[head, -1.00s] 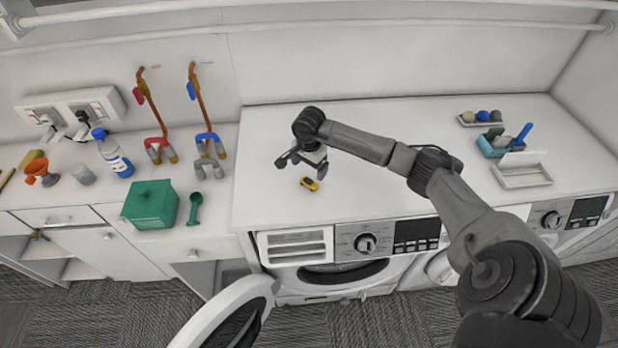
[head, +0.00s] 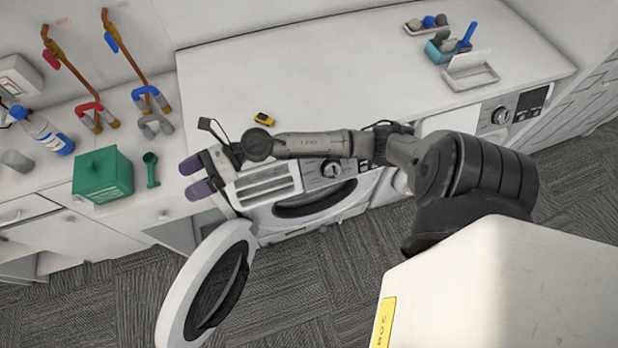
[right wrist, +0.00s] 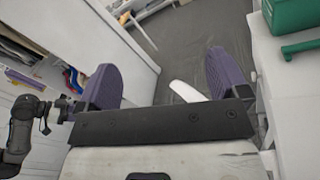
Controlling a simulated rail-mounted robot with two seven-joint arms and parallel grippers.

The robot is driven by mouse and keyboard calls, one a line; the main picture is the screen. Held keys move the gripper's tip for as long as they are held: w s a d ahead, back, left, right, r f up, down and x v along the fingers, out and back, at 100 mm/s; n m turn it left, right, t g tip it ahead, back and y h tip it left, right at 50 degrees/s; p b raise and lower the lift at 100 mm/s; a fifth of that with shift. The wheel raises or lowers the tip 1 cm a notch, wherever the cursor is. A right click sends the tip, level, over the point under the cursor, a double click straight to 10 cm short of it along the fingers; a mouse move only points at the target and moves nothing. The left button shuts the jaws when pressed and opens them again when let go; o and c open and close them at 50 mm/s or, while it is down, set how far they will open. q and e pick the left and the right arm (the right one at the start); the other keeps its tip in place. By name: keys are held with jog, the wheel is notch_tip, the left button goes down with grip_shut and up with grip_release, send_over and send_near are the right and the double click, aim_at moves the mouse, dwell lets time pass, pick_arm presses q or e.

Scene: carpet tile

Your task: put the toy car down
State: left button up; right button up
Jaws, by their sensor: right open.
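The toy car (head: 264,119), small and yellow with a dark part, rests on the white counter above the washing machine in the head view, near its front edge. My right gripper (head: 193,178) is apart from it, to its lower left, past the counter's front left corner. Its two purple fingers are spread with nothing between them; the right wrist view shows the same open gripper (right wrist: 165,80) above the floor. A dark arm part shows at the left of the right wrist view, seemingly of my left arm; its jaws are unclear. No left gripper shows in the head view.
The round washer door (head: 212,280) hangs open below my right gripper. A green box (head: 103,176) and green scoop (head: 151,169) stand on the lower counter at left. A white tray (head: 470,74) and blue-green container (head: 442,50) sit at the back right. Mid-counter is clear.

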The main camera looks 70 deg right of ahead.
jog(key=s+d+f+m+t+h, duration=0.1)
jog(key=s+f+m+h, duration=0.3)
jog(key=m, duration=0.6)
jog(key=s+d+r+m+t+h, duration=0.1)
jog(key=m+t+h, duration=0.1)
jog(key=m+h, duration=0.55)
jog(key=s+d+f+m+t+h, duration=0.1)
jog(key=s+d+f+m+h, duration=0.15)
jog(key=m, duration=0.85)
jog(key=s+a+f+m+g, duration=0.2)
jog(key=s+f+m+g, duration=0.1)
jog(key=s, duration=0.4)
jog(key=s+a+f+m+g, duration=0.2)
jog(key=s+f+m+g, duration=0.1)
jog(key=s+m+g, duration=0.1)
jog(key=s+a+f+m+g+y, duration=0.1)
jog(key=s+a+f+m+g, duration=0.1)
jog(key=s, duration=0.7)
jog(key=f+m+g, duration=0.1)
jog(key=m+g, duration=0.1)
jog(key=g, duration=0.1)
jog(key=shift+s+a, duration=0.25)
jog(key=shift+s, duration=0.05)
